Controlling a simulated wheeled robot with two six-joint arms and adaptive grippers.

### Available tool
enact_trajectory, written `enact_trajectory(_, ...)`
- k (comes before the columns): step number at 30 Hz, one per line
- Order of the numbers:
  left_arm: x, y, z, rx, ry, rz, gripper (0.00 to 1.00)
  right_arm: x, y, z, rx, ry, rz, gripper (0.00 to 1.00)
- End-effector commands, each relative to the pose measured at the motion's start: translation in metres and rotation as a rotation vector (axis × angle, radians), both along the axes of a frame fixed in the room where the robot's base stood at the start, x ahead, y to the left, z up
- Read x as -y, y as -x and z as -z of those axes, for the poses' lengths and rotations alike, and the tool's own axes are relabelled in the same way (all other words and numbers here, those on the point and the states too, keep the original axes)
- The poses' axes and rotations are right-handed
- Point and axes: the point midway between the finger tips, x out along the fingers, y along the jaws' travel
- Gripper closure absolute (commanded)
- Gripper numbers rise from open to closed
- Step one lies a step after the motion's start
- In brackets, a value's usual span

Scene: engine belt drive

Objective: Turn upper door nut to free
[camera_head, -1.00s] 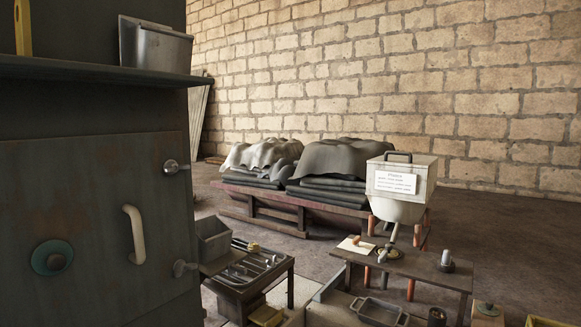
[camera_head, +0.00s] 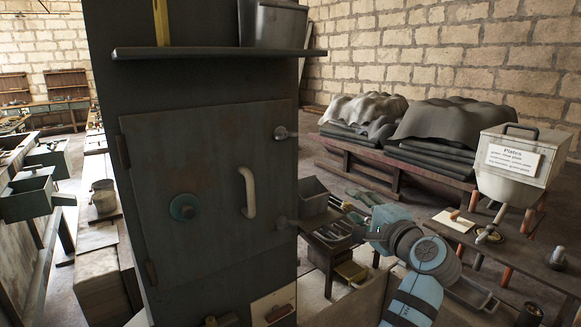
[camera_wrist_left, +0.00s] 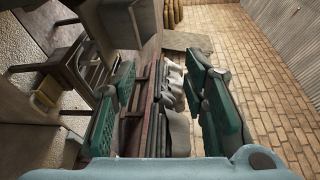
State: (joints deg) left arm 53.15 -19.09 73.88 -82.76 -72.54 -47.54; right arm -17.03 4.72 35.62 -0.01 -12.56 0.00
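The upper door nut (camera_head: 281,132) is a small grey metal fitting at the right edge of the dark metal door (camera_head: 215,150). A similar lower nut (camera_head: 283,223) sits below it, and a pale curved handle (camera_head: 249,192) is between them in height. My left gripper (camera_head: 358,203) is right of the door and lower than the upper nut, clear of it. In the left wrist view, its two green-padded fingers (camera_wrist_left: 165,108) are spread wide with nothing held between them. The door and the nut are not clearly visible there. My right gripper is not in view.
A tool bench with a grey bin (camera_head: 314,196) stands right of the cabinet, near my left gripper. A shelf (camera_head: 215,52) juts out above the door. Covered stacks of sheets (camera_head: 440,125) and a labelled plates container (camera_head: 515,165) stand farther right.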

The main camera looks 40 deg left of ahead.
Motion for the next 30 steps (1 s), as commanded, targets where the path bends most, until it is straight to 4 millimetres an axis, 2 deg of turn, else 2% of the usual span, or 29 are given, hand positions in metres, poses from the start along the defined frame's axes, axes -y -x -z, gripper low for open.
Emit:
enact_trajectory(1,-0.004,0.02,-0.054,0.045,-0.025,-0.076,0.6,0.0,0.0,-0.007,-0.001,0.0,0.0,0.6)
enact_trajectory(3,-0.009,0.053,-0.105,0.087,-0.045,-0.184,0.6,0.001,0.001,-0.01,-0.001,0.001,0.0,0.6)
enact_trajectory(6,-0.013,0.084,-0.141,0.117,-0.046,-0.276,0.6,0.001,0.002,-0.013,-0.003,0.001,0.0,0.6)
enact_trajectory(8,-0.015,0.09,-0.148,0.121,-0.047,-0.298,0.6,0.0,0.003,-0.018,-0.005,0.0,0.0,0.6)
enact_trajectory(11,-0.022,0.089,-0.152,0.12,-0.047,-0.303,0.6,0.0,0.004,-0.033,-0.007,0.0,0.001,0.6)
enact_trajectory(16,-0.041,0.084,-0.158,0.118,-0.05,-0.302,0.6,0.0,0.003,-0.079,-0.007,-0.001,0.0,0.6)
enact_trajectory(17,-0.047,0.082,-0.157,0.121,-0.05,-0.302,0.6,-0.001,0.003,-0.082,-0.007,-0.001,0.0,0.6)
enact_trajectory(18,-0.061,0.079,-0.152,0.125,-0.053,-0.305,0.6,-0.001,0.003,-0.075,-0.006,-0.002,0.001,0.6)
enact_trajectory(24,-0.119,0.06,-0.146,0.122,-0.052,-0.301,0.6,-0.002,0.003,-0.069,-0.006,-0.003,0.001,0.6)
enact_trajectory(27,-0.138,0.054,-0.145,0.122,-0.05,-0.3,0.6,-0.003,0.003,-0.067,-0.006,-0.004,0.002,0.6)
enact_trajectory(30,-0.148,0.051,-0.145,0.122,-0.05,-0.3,0.6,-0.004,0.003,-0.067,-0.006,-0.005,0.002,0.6)
